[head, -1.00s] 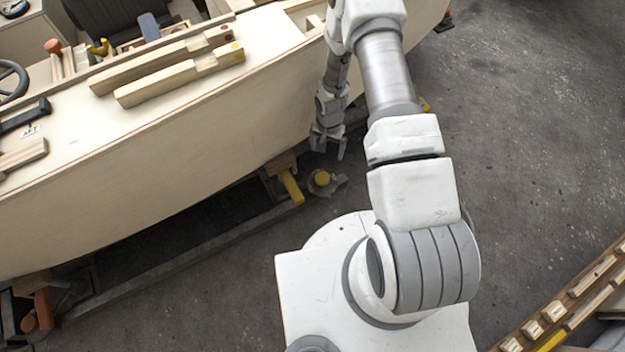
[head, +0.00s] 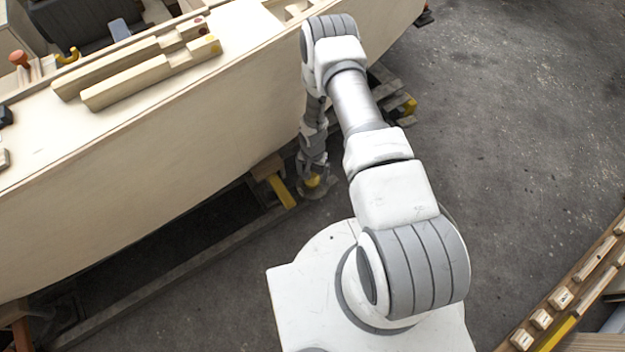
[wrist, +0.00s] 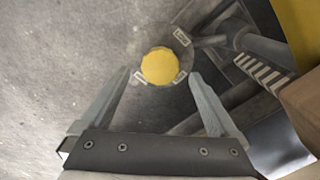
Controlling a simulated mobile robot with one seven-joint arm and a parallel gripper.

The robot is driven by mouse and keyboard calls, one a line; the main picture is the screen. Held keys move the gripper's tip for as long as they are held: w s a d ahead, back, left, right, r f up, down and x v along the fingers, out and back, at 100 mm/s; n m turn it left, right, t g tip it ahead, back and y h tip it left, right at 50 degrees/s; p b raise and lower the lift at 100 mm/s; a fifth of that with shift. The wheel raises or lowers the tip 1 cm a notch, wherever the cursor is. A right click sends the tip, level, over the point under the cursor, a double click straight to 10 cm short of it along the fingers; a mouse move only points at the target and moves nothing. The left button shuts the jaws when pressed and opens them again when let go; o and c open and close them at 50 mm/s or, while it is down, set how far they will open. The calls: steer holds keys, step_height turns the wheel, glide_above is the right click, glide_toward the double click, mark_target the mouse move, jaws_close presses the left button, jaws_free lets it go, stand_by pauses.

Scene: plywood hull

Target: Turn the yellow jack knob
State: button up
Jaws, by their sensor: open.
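The yellow jack knob (wrist: 158,67) is round and shows from above in the wrist view, on a grey jack base near the floor. In the head view the knob (head: 312,181) shows just beneath my gripper, partly covered by it. My gripper (wrist: 162,78) is open and points down, its two fingers apart, one left and one right of the knob as seen in the wrist view. Nothing is between the fingers but the knob's outline below. I cannot tell whether the fingers are level with the knob or still above it.
The plywood hull (head: 150,165) rises along the left of the head view. A yellow strut (head: 281,190) with a wooden block stands beside the knob. A long beam (head: 170,260) runs along the floor under the hull. Open concrete floor (head: 500,130) lies to the right.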

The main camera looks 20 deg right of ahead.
mark_target(313, 179)
steer(key=shift+f+b, duration=0.4)
steer(key=shift+f, duration=1.2)
steer(key=c, duration=1.4)
